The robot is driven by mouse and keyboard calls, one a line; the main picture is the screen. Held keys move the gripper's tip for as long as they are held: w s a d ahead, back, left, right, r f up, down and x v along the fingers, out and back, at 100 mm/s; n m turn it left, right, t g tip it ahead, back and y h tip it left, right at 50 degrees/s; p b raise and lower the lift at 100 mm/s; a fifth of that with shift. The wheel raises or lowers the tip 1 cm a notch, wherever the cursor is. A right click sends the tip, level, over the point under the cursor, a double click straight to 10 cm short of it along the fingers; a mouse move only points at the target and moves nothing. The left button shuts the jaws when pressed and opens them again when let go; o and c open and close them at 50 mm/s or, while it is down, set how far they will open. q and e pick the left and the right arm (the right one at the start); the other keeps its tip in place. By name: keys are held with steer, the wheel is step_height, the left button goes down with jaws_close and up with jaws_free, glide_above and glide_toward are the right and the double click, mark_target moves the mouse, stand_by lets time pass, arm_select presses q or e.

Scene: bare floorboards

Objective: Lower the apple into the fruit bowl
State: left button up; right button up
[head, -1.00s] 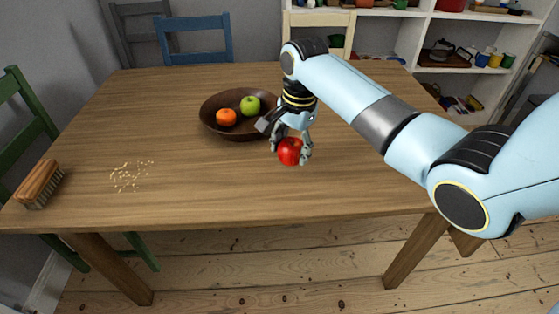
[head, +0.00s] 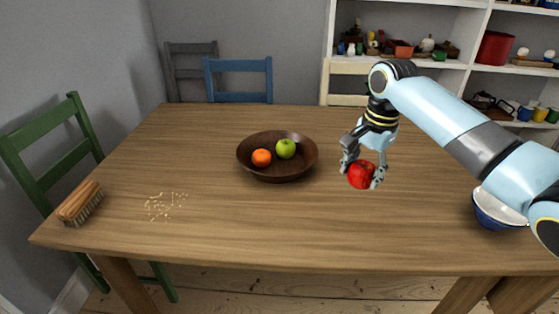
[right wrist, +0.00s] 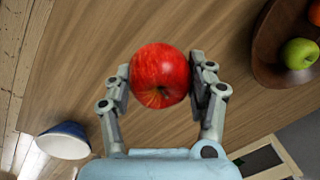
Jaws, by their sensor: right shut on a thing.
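A red apple (head: 361,175) is held between the two fingers of my right gripper (head: 362,172), above the table and to the right of the fruit bowl. The right wrist view shows the apple (right wrist: 160,75) with a finger pressed to each side. The dark brown fruit bowl (head: 283,176) stands on the table, holding an orange (head: 261,158) and a green apple (head: 285,148), with bare space inside. Part of the bowl (right wrist: 264,68) shows at the right of the wrist view. My left gripper is not in view.
A wooden brush (head: 80,203) and scattered crumbs (head: 165,205) are on the left of the table (head: 225,230). A blue and white bowl (head: 497,211) sits at the right, partly behind my arm. The tabletop between the fruit bowl and my gripper is clear.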

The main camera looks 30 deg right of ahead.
stand_by(0.5)
arm_select(q)
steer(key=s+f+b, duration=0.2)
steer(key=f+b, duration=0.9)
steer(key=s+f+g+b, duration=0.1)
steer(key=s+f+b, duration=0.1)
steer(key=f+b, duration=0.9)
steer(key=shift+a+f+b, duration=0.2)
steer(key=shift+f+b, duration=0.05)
steer(key=shift+b, duration=0.25)
arm_select(e)
steer(key=w+a, duration=0.6)
steer(key=w, duration=0.6)
steer(key=w+a, duration=0.6)
steer(key=w, duration=0.7)
steer(key=shift+f, duration=0.35)
steer(key=shift+w+f, duration=0.1)
